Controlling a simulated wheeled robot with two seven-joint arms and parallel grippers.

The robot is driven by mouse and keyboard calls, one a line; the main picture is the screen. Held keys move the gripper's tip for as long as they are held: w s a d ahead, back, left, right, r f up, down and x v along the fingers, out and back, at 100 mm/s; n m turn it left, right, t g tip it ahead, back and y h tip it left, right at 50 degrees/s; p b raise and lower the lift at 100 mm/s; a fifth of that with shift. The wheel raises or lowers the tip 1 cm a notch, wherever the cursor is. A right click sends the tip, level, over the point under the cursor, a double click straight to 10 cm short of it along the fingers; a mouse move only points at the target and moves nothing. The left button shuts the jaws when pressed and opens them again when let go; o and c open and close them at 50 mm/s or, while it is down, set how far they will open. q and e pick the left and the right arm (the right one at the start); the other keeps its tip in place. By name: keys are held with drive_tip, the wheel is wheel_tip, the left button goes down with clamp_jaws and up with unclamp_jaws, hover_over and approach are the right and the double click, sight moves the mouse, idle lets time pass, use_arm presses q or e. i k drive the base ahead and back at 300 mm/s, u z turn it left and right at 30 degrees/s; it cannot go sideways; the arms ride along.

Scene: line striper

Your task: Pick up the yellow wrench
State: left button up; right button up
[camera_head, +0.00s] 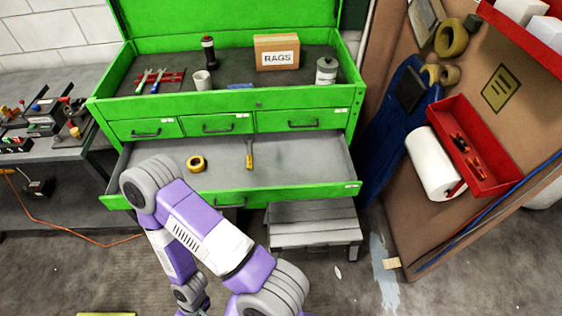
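A slim tool with a grey upper part and a yellow lower end, which looks like the yellow wrench (249,155), lies in the open drawer (310,165) of the green tool chest. It points toward the drawer's front. My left arm comes up from the bottom, bends in front of the drawer's left part and runs back down. My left gripper (194,305) is at the bottom edge, well below the drawer and apart from the tool. It is partly cut off, and its fingers are too unclear to read. My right gripper is not in view.
A yellow tape roll (196,163) lies left of the tool in the drawer. The chest top holds a rags box (277,52), a cup (202,80) and a can (326,71). A grey step stool (314,228) stands below the drawer. A brown board (430,225) leans at right.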

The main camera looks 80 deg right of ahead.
sight(248, 156)
drive_tip(key=k, duration=0.1)
drive_tip(key=z, duration=1.9)
drive_tip(key=i, duration=0.5)
drive_tip(key=u, duration=0.05)
